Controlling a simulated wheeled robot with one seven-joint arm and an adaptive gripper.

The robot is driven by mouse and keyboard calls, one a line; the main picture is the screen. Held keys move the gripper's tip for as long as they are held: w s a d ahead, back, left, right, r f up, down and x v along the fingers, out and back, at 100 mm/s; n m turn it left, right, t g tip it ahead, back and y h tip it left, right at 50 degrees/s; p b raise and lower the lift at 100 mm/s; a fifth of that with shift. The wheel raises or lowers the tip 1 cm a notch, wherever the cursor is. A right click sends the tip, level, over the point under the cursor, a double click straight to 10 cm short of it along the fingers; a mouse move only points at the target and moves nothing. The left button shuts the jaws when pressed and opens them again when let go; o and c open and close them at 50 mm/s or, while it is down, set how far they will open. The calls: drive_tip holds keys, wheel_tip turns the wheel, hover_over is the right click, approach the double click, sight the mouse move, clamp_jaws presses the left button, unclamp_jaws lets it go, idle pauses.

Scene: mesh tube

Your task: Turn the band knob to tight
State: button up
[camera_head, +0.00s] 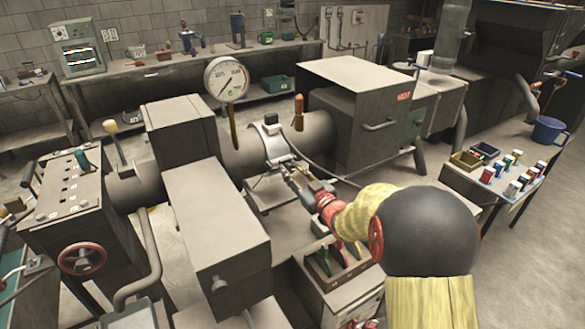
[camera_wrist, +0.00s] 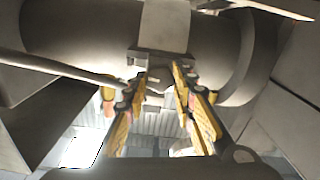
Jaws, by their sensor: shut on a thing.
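A light metal band (camera_head: 268,142) wraps the large grey mesh tube (camera_head: 238,150) in the middle of the head view. The band also shows at the top centre of the wrist view (camera_wrist: 165,25), with a bracket under it. My gripper (camera_head: 287,166) reaches the lower front side of the band. In the wrist view its two yellow and dark fingers (camera_wrist: 160,76) close around the small grey band knob (camera_wrist: 156,86) below the bracket. The fingers hide much of the knob, and its setting cannot be read.
A round dial gauge (camera_head: 227,79) stands above the tube, left of the band. A grey box machine (camera_head: 358,100) is on the right, and a long grey box (camera_head: 215,225) is left of my arm. A thin dark cable (camera_head: 312,163) passes close to my gripper.

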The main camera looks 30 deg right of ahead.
drive_tip(key=m+p, duration=0.2)
drive_tip(key=m, duration=0.2)
drive_tip(key=shift+r+m, duration=0.1)
drive_tip(key=shift+m, duration=0.2)
drive_tip(key=m+p, duration=0.2)
drive_tip(key=m, duration=0.1)
drive_tip(key=shift+m+p, duration=0.3)
drive_tip(key=shift+m, duration=0.1)
drive_tip(key=m+p, duration=0.2)
drive_tip(key=m, duration=0.2)
drive_tip(key=shift+d, duration=0.1)
drive_tip(key=m+p, duration=0.3)
drive_tip(key=m, duration=0.2)
drive_tip(key=m+p, duration=0.1)
drive_tip(key=m, duration=0.1)
drive_tip(key=m+p, duration=0.1)
drive_tip(key=m, duration=0.1)
drive_tip(key=shift+f+m, duration=0.2)
drive_tip(key=shift+m, duration=0.1)
drive_tip(key=m+p, duration=0.2)
drive_tip(key=m, duration=0.2)
drive_tip(key=shift+p, duration=0.3)
drive_tip(key=m+p, duration=0.2)
drive_tip(key=m, duration=0.3)
drive_tip(key=shift+f, duration=0.1)
drive_tip(key=shift+f+m+p, duration=0.1)
drive_tip(key=shift+m+p, duration=0.75)
drive_tip(key=shift+m, duration=1.15)
